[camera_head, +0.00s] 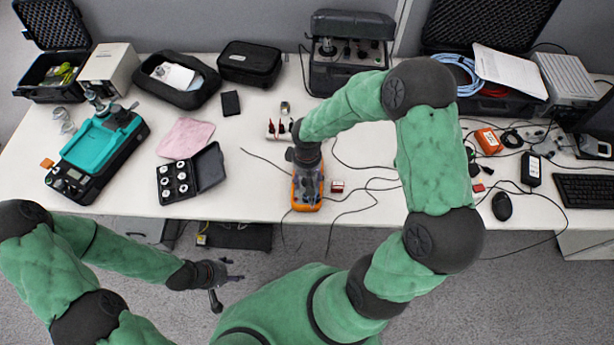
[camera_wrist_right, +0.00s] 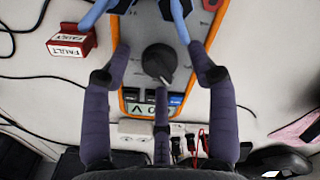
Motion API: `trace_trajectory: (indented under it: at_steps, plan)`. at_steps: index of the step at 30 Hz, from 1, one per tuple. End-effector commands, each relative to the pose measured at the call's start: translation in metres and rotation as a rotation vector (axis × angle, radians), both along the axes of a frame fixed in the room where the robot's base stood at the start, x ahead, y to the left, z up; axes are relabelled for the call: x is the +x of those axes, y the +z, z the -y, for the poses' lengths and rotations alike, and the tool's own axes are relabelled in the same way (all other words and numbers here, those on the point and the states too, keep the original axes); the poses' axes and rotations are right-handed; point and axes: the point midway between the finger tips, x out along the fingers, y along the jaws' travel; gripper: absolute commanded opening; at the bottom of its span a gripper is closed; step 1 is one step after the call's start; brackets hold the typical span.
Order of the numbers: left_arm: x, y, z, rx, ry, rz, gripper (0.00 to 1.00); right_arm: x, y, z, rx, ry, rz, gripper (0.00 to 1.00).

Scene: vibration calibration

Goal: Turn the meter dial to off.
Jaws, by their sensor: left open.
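The orange-edged meter (camera_head: 308,203) lies on the table near its front edge, under my right gripper (camera_head: 306,162). In the right wrist view the meter (camera_wrist_right: 219,30) has a grey face with a round black dial (camera_wrist_right: 158,60) and a row of buttons. The fingers of my right gripper (camera_wrist_right: 160,72) are spread around the dial, with gaps at the left and right. Whether the middle finger touches the dial cannot be told. The head view hides the dial. My left gripper (camera_head: 232,275) is open and empty, in front of the table.
A red FAULT block (camera_wrist_right: 70,40) stands beside the meter, also in the head view (camera_head: 337,186). Black cables lie around it. A power strip (camera_head: 279,128) with red plugs is behind. An open case of weights (camera_head: 205,168) and a pink cloth (camera_head: 186,138) are left.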

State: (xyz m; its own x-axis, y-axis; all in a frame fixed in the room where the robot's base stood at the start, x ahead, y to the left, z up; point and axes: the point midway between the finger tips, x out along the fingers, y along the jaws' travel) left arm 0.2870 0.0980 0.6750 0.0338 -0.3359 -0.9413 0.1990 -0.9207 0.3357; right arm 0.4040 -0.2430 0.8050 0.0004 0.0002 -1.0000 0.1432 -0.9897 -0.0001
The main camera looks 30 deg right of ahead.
Motion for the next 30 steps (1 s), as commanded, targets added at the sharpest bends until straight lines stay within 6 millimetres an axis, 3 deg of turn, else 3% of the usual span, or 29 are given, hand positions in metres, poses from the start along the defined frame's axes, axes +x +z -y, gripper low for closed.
trace_trajectory:
  at_steps: [8, 21, 30]
  plan:
    - [0.0, 0.0, 0.0, 0.0, 0.0, 0.0, 0.58, 0.001, 0.015, 0.001, -0.002, -0.001, 0.002, 0.59]
    - [0.0, 0.0, 0.0, 0.0, 0.0, 0.0, 0.58, 0.001, 0.096, 0.0, 0.001, 0.0, 0.004, 0.59]
    - [0.0, 0.0, 0.0, 0.0, 0.0, 0.0, 0.58, 0.0, 0.119, 0.0, 0.0, -0.001, 0.0, 0.59]
